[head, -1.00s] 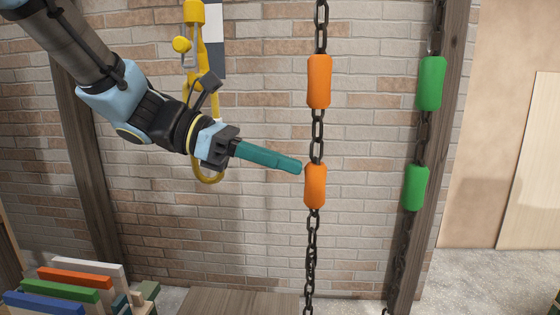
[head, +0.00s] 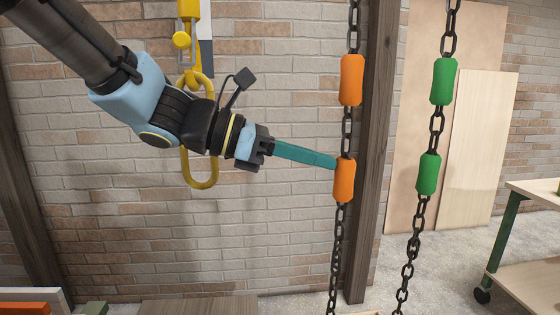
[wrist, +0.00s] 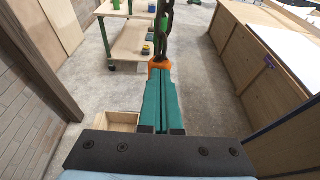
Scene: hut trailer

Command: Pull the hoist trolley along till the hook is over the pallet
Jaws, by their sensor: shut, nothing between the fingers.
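My gripper (head: 334,162) is shut and empty, its long teal fingers pointing right. Their tips meet the left side of the lower orange grip (head: 344,180) on the nearer dark chain; contact looks likely. In the wrist view the fingers (wrist: 162,75) end at that orange grip (wrist: 160,64). An upper orange grip (head: 351,80) is on the same chain. A second chain to the right carries two green grips (head: 443,81). A yellow hook or loop (head: 206,172) hangs behind my arm, partly hidden. The trolley is out of view. A plank-topped thing (head: 198,306) shows at the bottom edge; I cannot tell whether it is the pallet.
A dark wooden post (head: 378,120) stands close behind the chains. A wheeled table with green legs (head: 506,230) is at the right. The wrist view shows an open wooden box (wrist: 112,121) on the floor and a long wooden cabinet (wrist: 245,55) at right. Floor between is clear.

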